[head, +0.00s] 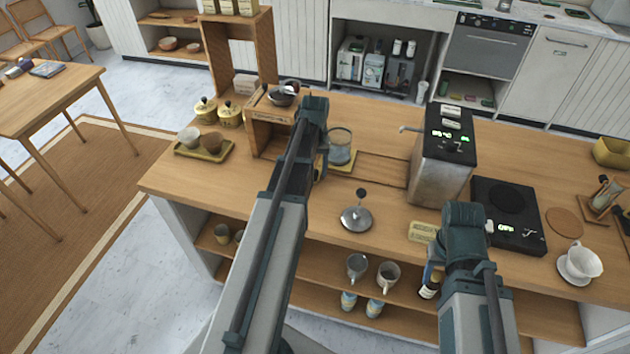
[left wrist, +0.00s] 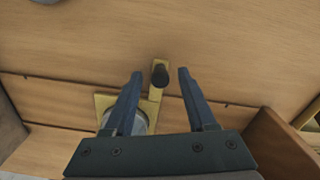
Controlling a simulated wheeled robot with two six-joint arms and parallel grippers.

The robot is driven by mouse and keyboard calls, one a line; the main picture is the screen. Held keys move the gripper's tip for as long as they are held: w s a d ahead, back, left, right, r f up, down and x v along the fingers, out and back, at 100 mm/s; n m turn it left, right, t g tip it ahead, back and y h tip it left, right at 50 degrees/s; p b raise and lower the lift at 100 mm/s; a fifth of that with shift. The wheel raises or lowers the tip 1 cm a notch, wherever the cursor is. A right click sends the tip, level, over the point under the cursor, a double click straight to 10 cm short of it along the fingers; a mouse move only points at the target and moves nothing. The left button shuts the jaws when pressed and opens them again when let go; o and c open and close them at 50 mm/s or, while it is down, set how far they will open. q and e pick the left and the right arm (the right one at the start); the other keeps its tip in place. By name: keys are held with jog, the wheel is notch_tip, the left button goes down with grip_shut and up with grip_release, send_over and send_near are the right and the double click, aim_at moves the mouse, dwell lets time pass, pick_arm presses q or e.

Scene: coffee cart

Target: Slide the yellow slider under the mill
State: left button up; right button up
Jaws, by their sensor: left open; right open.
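The yellow slider (head: 346,170) lies on the counter track with a glass jar (head: 340,146) on its plate. In the left wrist view, its narrow yellow handle (left wrist: 155,103) ends in a black knob (left wrist: 160,75). My left gripper (left wrist: 159,74) is open, one finger on each side of the knob, with gaps showing. In the head view, my left gripper (head: 321,166) is largely hidden by my arm. A wooden frame (head: 262,137) with a dark bowl on top, apparently the mill, stands left of the slider. My right gripper (head: 465,240) is over the counter's front, fingers largely hidden.
A black and steel machine (head: 443,158) stands right of the track (head: 382,168). A metal tamper-like object (head: 356,214) stands in front. A black scale (head: 508,212) and a white dripper (head: 580,262) are farther right. A tray with cups (head: 203,150) sits left.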

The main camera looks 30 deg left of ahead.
pick_arm(q)
jog(key=shift+f+b, duration=0.35)
jog(key=shift+f, duration=0.4)
grip_shut()
dwell(0.9)
